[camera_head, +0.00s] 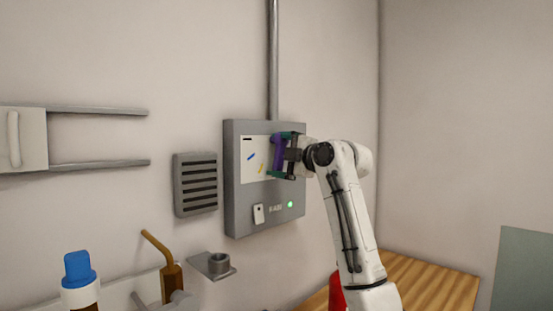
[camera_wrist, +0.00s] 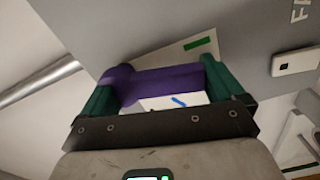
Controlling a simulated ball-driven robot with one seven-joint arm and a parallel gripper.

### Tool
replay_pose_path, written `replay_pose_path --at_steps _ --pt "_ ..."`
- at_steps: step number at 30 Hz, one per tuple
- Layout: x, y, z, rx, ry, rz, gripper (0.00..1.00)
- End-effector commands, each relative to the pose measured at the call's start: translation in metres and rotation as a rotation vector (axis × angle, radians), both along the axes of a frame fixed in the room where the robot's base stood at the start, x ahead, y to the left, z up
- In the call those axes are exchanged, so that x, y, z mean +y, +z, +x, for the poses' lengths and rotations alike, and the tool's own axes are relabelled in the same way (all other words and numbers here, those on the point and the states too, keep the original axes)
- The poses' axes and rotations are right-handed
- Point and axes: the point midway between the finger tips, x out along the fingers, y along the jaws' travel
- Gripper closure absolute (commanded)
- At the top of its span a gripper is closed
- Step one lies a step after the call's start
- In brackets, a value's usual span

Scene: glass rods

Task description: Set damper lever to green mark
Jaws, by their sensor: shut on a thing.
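The purple damper lever (camera_head: 278,152) stands on the white plate (camera_head: 250,172) of the grey wall box. My gripper (camera_head: 284,155) is shut on it, its teal fingers at the lever's two ends. In the wrist view the lever (camera_wrist: 160,82) spans between the fingers of my gripper (camera_wrist: 160,88). The green mark (camera_wrist: 201,45) shows on the plate in the wrist view, beyond the lever and apart from it. It is hidden in the head view. A blue mark (camera_head: 251,156) and a yellow mark (camera_head: 262,168) lie left of the lever.
The grey box (camera_head: 233,210) has a white switch (camera_head: 258,214) and a lit green lamp (camera_head: 291,204) below the plate. A pipe (camera_head: 273,60) rises from it. A vent (camera_head: 195,184) and a small bracket (camera_head: 213,266) are to the left. A wooden surface (camera_head: 430,285) lies at right.

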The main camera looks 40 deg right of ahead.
Motion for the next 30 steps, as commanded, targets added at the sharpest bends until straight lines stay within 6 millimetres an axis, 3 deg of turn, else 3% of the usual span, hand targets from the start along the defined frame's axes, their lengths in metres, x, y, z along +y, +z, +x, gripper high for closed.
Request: replay_pose_path --at_steps 12,29,30 --pt "-0.0072 -0.0058 0.0009 0.002 0.005 -0.196 0.6" --pt "-0.0084 -0.0065 0.0013 0.004 0.004 -0.227 0.6" --pt "-0.0085 -0.0065 0.0013 0.004 0.004 -0.227 0.03"
